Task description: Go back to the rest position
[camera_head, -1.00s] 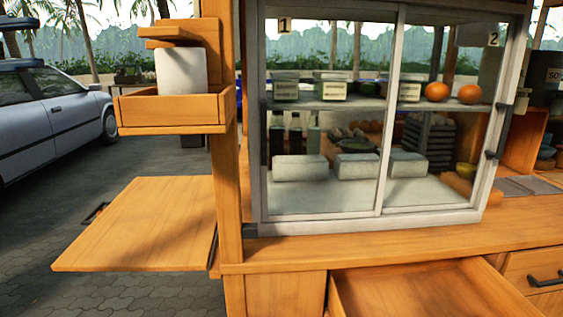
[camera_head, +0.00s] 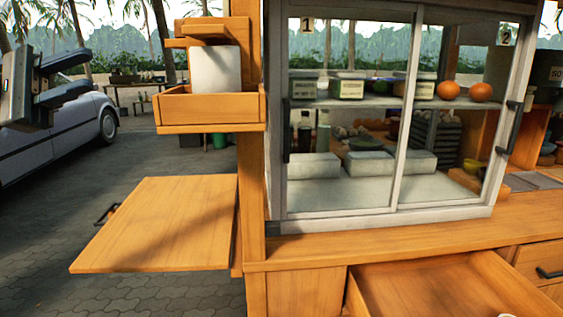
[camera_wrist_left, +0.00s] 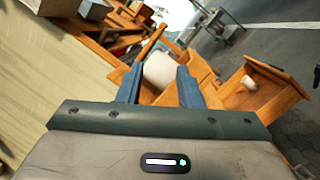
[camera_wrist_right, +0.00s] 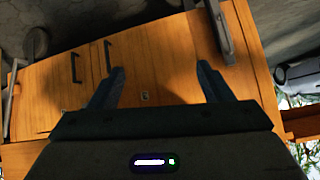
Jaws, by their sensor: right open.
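My left gripper (camera_head: 88,71) is at the upper left of the head view, in front of the parked car. Its two dark fingers are apart with nothing between them. In the left wrist view its fingers (camera_wrist_left: 157,80) are also apart, and the white roll behind them lies farther off. My right gripper (camera_wrist_right: 161,80) shows only in its own wrist view. Its fingers are spread and empty, with wooden cabinet fronts beyond them.
A wooden cart holds a glass-fronted cabinet (camera_head: 345,215) on its counter. An open drawer (camera_head: 430,290) sticks out below. A side shelf (camera_head: 160,225) and a wooden holder (camera_head: 210,110) with a white roll (camera_head: 215,68) jut out left. A car (camera_head: 50,140) stands behind.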

